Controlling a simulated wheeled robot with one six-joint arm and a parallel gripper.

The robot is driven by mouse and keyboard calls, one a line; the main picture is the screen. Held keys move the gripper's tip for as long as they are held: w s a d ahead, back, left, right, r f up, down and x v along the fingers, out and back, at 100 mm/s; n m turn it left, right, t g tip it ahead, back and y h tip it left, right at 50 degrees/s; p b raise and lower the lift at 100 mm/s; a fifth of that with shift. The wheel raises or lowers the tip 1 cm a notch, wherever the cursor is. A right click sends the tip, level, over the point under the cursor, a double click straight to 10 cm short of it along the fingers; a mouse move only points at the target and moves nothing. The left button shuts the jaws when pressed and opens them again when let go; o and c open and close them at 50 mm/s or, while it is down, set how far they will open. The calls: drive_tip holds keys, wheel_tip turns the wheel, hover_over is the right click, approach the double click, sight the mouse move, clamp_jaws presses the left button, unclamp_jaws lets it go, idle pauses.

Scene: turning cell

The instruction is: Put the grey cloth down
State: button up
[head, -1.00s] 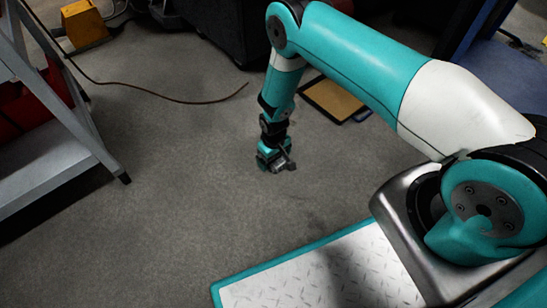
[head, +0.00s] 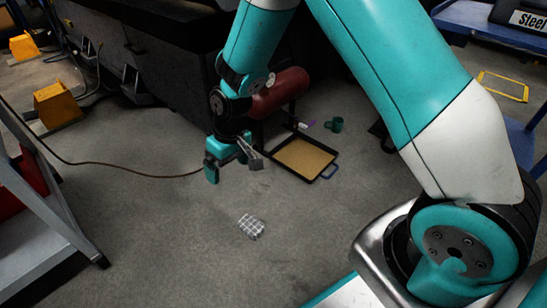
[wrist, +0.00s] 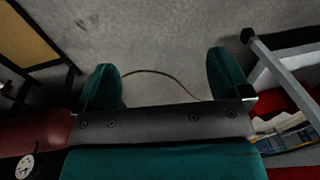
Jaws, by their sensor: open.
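The grey cloth (head: 251,226) shows as a small grey-and-white checked bundle lying on the bare concrete floor in the head view. My gripper (head: 232,168) is above the floor, higher in the picture than the cloth and apart from it. In the wrist view my gripper (wrist: 165,76) has its two green fingers spread wide with nothing between them. I cannot make out the cloth in the wrist view.
A black-rimmed tray (head: 304,158) with a tan base lies right of my gripper, with a green mug (head: 335,124) beyond it. A brown cable (head: 130,169) crosses the floor. A grey metal rack (head: 52,200) stands left. Floor around the cloth is clear.

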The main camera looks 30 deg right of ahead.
drive_tip(key=s+a+r+n+y, duration=0.1)
drive_tip(key=s+r, duration=0.4)
drive_tip(key=r, duration=0.3)
drive_tip(key=s+r, duration=0.4)
drive_tip(key=r, duration=0.4)
drive_tip(key=s+r+n, duration=0.1)
drive_tip(key=s+r, duration=0.3)
drive_tip(key=s, duration=0.3)
drive_tip(key=s+r+n+y, duration=0.1)
drive_tip(key=s+r, duration=0.2)
drive_tip(key=s, duration=0.4)
drive_tip(key=shift+s+d+r, duration=0.3)
drive_tip(key=shift+s+r, duration=0.05)
drive_tip(key=shift+s, duration=0.05)
wheel_tip(320, 180, up, 50)
drive_tip(key=p, duration=4.9)
drive_tip(key=shift+p, duration=0.35)
